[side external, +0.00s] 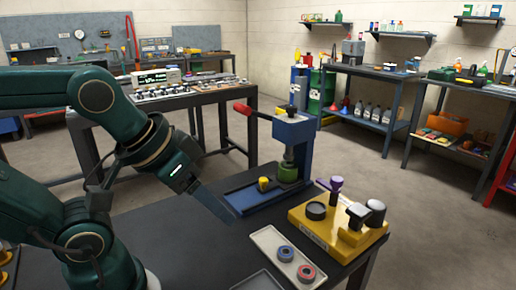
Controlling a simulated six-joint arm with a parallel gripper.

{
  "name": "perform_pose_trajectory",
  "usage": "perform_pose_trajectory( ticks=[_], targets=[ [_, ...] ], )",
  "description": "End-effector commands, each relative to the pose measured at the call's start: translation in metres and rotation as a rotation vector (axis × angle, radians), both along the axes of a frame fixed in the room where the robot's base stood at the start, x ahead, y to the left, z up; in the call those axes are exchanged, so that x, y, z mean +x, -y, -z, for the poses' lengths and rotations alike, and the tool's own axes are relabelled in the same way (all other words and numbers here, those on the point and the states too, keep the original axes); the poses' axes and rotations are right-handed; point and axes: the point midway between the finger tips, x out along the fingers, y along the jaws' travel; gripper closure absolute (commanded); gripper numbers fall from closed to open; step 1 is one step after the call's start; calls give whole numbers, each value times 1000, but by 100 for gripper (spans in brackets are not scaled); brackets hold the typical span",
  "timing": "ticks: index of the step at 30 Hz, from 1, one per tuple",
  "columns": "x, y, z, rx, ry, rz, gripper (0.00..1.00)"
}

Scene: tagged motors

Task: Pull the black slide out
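A blue press (293,133) stands on the dark bench, with a red-ended lever at its upper left. A dark strip, which looks like the black slide (244,190), runs along its blue base. A small yellow knob (263,184) stands on or beside this strip. A green cylindrical part (288,173) sits upright under the press ram. My gripper (218,206) hangs left of the base's near end, pointing down and right. One flat grey finger shows; I cannot tell its opening or whether it touches the base. I see nothing held in it.
A yellow fixture (327,243) with black round parts and a purple knob (336,184) stands right of the press. A light tray (268,237) holds a blue ring (285,253) and a red ring (306,272). Another tray edge shows at the bottom. Benches and shelves stand behind.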

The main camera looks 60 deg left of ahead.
Motion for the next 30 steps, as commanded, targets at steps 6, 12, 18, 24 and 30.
perform_pose_trajectory(
  ticks=[6,12,18,24,30],
  targets=[
    [53,-17,-37,-30,58,-160,39],
    [112,-46,-48,-47,63,-320,39],
    [169,-84,-34,-54,42,-473,39],
    [212,-128,5,-51,-5,-602,39],
    [227,-161,56,-38,-87,-672,39]
  ],
)
